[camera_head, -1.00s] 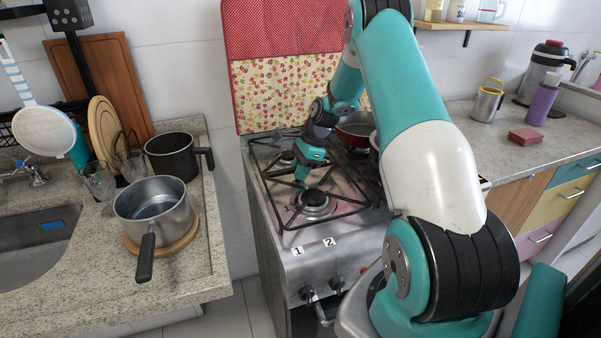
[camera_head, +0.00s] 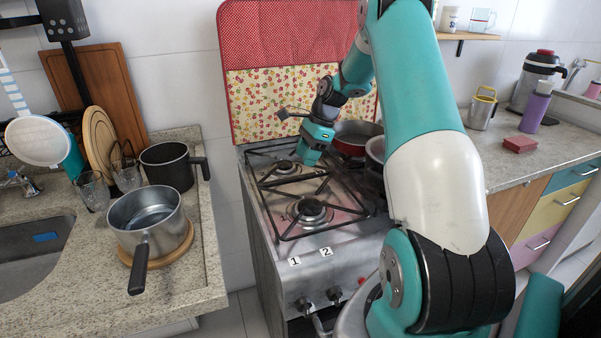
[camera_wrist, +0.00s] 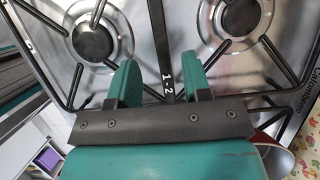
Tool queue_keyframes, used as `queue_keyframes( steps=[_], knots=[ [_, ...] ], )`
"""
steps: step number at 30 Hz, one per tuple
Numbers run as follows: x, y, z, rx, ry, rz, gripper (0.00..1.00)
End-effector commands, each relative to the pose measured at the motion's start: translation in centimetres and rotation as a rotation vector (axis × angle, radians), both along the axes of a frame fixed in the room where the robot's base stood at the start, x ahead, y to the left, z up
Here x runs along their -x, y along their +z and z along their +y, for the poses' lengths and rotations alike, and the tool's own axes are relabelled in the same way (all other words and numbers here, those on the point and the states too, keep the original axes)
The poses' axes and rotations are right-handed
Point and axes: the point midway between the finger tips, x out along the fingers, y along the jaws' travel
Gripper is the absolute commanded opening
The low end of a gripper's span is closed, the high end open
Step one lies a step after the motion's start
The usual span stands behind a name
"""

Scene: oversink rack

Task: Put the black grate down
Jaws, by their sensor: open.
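The black grate (camera_head: 300,178) lies over the burners on top of the stove (camera_head: 330,250). In the wrist view a grate bar (camera_wrist: 158,30) runs down between the fingers. My gripper (camera_head: 308,158) is above the middle to back part of the stove. In the wrist view my gripper (camera_wrist: 160,82) has its two teal fingers apart, one on each side of the bar, with a gap to each. Whether the fingertips are above the bar or level with it I cannot tell.
A red pan (camera_head: 356,137) stands at the stove's back right. A steel saucepan (camera_head: 148,222) and a black pot (camera_head: 168,165) stand on the left counter (camera_head: 190,285). A fabric cover (camera_head: 270,95) stands behind the stove. A red sponge (camera_head: 520,144) lies on the right counter.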

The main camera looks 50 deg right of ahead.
Motion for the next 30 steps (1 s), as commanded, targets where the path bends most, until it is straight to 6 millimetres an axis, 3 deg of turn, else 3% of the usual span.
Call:
queue_keyframes(
  steps=[7,9,11,14,17,18,21,25,27,30],
  knots=[
    [0.5,3.1,-1.1,0.001,0.003,-0.002,0.45],
    [0.4,3.9,-0.2,0.007,0.043,-0.013,0.45],
    [0.0,5.0,1.9,0.021,0.129,-0.037,0.45],
    [-0.3,7.7,8.6,0.062,0.402,-0.116,0.45],
    [1.5,10.9,18.1,0.114,0.814,-0.240,0.45],
    [3.1,12.1,22.0,0.132,1.000,-0.299,0.45],
    [8.6,14.0,30.1,0.172,1.453,-0.453,0.45],
    [16.5,14.8,36.4,0.203,1.950,-0.641,0.45],
    [20.1,14.6,38.1,0.209,2.151,-0.725,0.45],
    [23.5,14.3,39.2,0.213,2.345,-0.808,0.45]
  ],
)
